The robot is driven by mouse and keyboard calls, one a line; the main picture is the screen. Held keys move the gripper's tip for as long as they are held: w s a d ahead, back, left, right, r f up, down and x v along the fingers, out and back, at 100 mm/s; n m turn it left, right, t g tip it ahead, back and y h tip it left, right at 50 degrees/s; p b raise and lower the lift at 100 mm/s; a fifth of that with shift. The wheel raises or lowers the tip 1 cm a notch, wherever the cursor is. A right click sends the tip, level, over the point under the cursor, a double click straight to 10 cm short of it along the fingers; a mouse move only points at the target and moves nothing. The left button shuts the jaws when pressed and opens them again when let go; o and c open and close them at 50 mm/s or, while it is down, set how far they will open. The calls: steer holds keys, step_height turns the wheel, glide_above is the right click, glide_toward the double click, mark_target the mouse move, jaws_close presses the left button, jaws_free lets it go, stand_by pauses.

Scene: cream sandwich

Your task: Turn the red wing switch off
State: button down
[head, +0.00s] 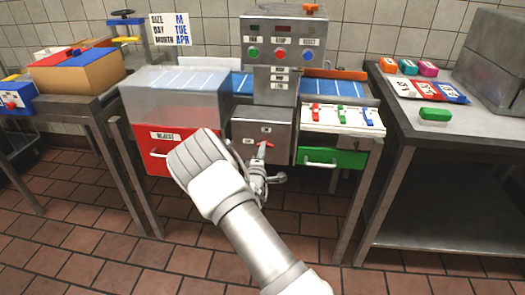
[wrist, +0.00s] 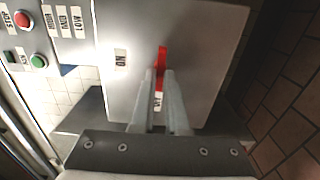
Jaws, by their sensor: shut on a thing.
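The red wing switch (wrist: 162,58) is on the front of a grey metal box, and it also shows in the head view (head: 268,145). An ON label (wrist: 121,58) is above the switch in the head view and an OFF label (wrist: 158,101) is to its left. The wing lies roughly in line with the OFF label, slightly tilted. My gripper (wrist: 163,72) is shut on the wing, one finger on each side. In the head view my gripper is at the switch, partly hidden by my wrist.
A red reject bin (head: 165,180) is left of the box. A green drawer (head: 325,160) and a panel of coloured switches (head: 342,118) are to the right. Buttons are on the cabinet (head: 283,40) above. Metal tables stand on both sides, with open tiled floor in front.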

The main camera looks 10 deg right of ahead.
steer(key=c, duration=0.9)
jaws_free()
steer(key=p+v, duration=0.2)
steer(key=v, duration=1.5)
steer(key=shift+s+p, duration=0.2)
steer(key=shift+p, duration=0.15)
